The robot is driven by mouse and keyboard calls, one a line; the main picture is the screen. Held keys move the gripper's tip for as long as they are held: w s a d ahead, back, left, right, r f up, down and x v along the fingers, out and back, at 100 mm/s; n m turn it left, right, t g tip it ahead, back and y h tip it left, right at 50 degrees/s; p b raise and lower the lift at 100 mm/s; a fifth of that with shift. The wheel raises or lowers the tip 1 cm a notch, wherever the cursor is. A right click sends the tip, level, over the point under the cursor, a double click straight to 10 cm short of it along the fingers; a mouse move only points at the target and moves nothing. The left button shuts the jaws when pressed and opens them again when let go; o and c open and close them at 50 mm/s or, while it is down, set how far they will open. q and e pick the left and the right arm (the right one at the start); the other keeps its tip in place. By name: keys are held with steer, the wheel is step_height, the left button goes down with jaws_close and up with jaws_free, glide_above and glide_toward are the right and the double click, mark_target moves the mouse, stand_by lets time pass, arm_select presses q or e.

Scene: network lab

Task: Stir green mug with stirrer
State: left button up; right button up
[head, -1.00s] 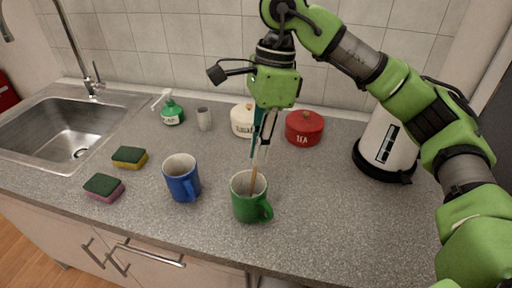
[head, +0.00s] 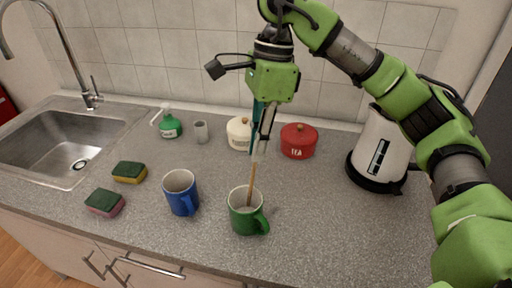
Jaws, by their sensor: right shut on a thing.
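The green mug (head: 244,219) stands upright on the grey counter, its handle towards the lower right. A thin wooden stirrer (head: 252,186) stands in the mug, its lower end hidden inside. My right gripper (head: 259,150) is above the mug, pointing down, shut on the upper part of the stirrer. My left gripper is not in view.
A blue mug (head: 182,197) stands left of the green mug. Two sponges (head: 129,172) (head: 105,203) lie further left, near the sink (head: 62,148). The front right counter is clear.

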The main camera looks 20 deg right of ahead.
steer(key=shift+w+d+r+p, duration=0.1)
steer(key=shift+d+r+p, duration=0.1)
steer(key=shift+r+p, duration=0.8)
steer(key=shift+w+d+r+p, duration=0.15)
steer(key=shift+r+p, duration=0.4)
steer(key=shift+r, duration=0.7)
steer(key=shift+s, duration=0.1)
step_height(320, 180, up, 5)
steer(key=p, duration=0.4)
steer(key=shift+p, duration=0.3)
